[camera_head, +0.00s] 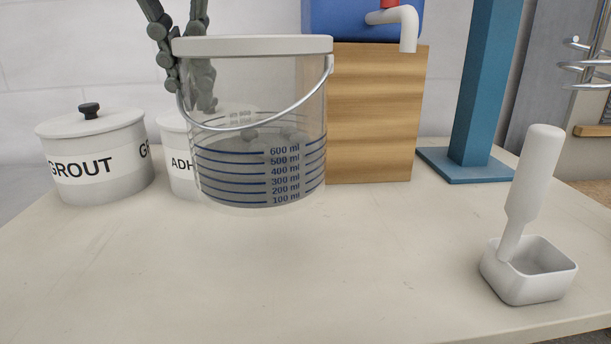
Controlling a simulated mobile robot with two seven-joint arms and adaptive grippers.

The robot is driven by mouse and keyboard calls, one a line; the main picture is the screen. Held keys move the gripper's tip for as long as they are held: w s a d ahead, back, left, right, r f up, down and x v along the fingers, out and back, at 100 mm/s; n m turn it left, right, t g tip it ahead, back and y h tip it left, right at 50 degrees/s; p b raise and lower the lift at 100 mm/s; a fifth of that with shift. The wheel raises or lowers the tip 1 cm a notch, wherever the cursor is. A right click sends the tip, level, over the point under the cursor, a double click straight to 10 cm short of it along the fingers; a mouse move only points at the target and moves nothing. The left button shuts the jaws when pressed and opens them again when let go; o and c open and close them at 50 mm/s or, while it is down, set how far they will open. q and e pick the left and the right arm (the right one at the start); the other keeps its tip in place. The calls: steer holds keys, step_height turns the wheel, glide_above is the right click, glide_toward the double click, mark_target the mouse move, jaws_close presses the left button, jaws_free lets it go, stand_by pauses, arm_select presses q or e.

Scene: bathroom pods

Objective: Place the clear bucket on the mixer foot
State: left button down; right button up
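The clear bucket (262,178) stands upright on the table, with a white rim, blue measuring marks and grey contents. Its thin wire handle hangs slanting across the front. My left gripper (184,85) reaches down from the top left at the bucket's left rim. One finger is outside the wall and the other shows through it inside, with only a small gap around the wall, so it looks shut on the bucket. The mixer foot (466,173) is a bare blue plate at the right, below a blue column. My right gripper is not in view.
The white grout jar (105,184) and the adhesive jar (176,126) stand left of and behind the bucket. A wooden block (377,112) behind it carries a blue dispenser (345,20). The front table is clear.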

arm_select(q)
steer(key=w+d+f, duration=0.2)
steer(key=w+d, duration=0.1)
steer(key=shift+d+f, duration=0.25)
steer(key=shift+f, duration=0.05)
steer(key=w+d+f+p, duration=0.1)
steer(key=w+d+f, duration=0.3)
steer(key=f, duration=0.4)
steer(key=shift+w+d, duration=0.2)
steer(key=shift+w, duration=0.25)
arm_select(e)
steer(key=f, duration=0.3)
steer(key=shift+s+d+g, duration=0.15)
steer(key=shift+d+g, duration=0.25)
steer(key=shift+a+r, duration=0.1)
arm_select(q)
steer(key=shift+f, duration=0.1)
steer(key=c, duration=2.2)
jaws_free()
steer(key=o, duration=0.5)
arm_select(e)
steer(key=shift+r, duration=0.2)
